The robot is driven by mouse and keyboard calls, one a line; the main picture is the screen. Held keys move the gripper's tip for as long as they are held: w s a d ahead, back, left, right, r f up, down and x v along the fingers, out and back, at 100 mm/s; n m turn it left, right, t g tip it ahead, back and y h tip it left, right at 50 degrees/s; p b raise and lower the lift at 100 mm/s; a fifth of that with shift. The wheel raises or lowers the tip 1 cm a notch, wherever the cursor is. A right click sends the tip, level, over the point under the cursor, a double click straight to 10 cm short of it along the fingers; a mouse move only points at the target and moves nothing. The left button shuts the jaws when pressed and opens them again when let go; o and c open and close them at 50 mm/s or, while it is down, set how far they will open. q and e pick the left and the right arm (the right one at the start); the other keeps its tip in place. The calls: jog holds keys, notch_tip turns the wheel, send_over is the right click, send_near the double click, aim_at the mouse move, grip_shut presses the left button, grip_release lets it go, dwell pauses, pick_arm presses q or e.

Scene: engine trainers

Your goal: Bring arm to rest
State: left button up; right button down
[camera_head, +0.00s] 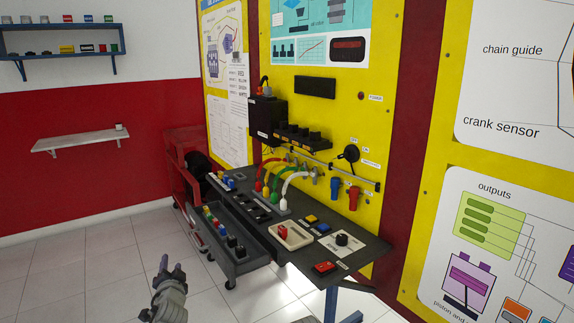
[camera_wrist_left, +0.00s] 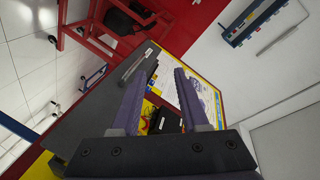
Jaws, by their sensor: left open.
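My left gripper (camera_head: 171,272) is at the lower left in the head view, in front of the trainer bench and apart from it, over the tiled floor. Its two fingers point up and are spread with nothing between them. In the left wrist view the open fingers (camera_wrist_left: 156,95) frame part of the bench and the yellow panel behind it. My right gripper does not show in either view.
The dark bench top (camera_head: 361,255) carries a beige tray (camera_head: 291,243) and a red block (camera_head: 324,267). A red cart (camera_head: 185,150) stands behind. The left floor (camera_head: 70,270) is clear.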

pick_arm(q)
jog(key=s+d+n+g+h+p, duration=0.2)
jog(key=s+d+g+h+p, duration=0.2)
jog(key=s+d+g+p, duration=1.1)
jog(key=s+d+f, duration=0.1)
jog(key=s+d, duration=0.8)
jog(key=d, duration=0.2)
jog(key=shift+s+d+h, duration=0.15)
jog(key=shift+d+h, duration=0.1)
jog(key=shift+h, duration=0.05)
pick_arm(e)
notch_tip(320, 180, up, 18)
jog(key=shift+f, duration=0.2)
pick_arm(q)
jog(key=shift+r, duration=0.1)
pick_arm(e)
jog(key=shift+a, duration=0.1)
